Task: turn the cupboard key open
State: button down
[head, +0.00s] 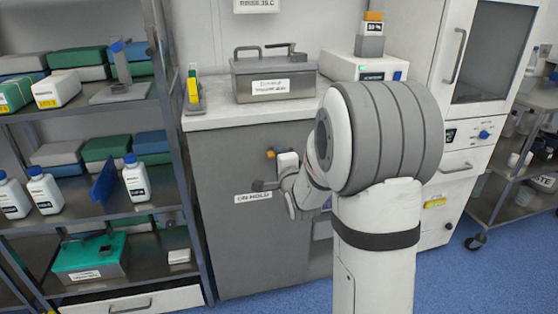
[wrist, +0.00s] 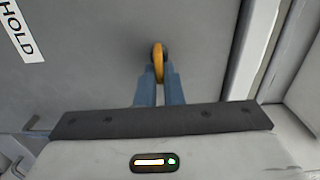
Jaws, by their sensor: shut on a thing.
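The cupboard (head: 225,170) is a grey unit under a pale worktop, with a white "ON HOLD" label on its front. The key (wrist: 158,62) has an orange-yellow bow and sits at the grey cupboard front in the wrist view. In the head view its orange end (head: 270,154) shows beside my wrist. My gripper (wrist: 158,78) has two blue-grey fingers shut on the key's bow. The bow looks upright, edge-on to the wrist camera. My arm partly hides the cupboard front in the head view. The cupboard front looks closed.
A metal box (head: 275,80) stands on the worktop with a yellow-green item (head: 193,90) to its left. A shelf rack (head: 165,125) with bottles and boxes stands close on the left. A white cabinet (head: 468,130) stands right. Blue floor (head: 275,305) is clear in front.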

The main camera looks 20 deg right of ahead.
jog(key=shift+m, duration=0.3)
jog(key=c, duration=1.6)
grip_release()
jog(key=shift+o, duration=0.2)
jog(key=s+p, duration=0.1)
jog(key=s, duration=0.7)
jog(key=shift+w+a, duration=0.1)
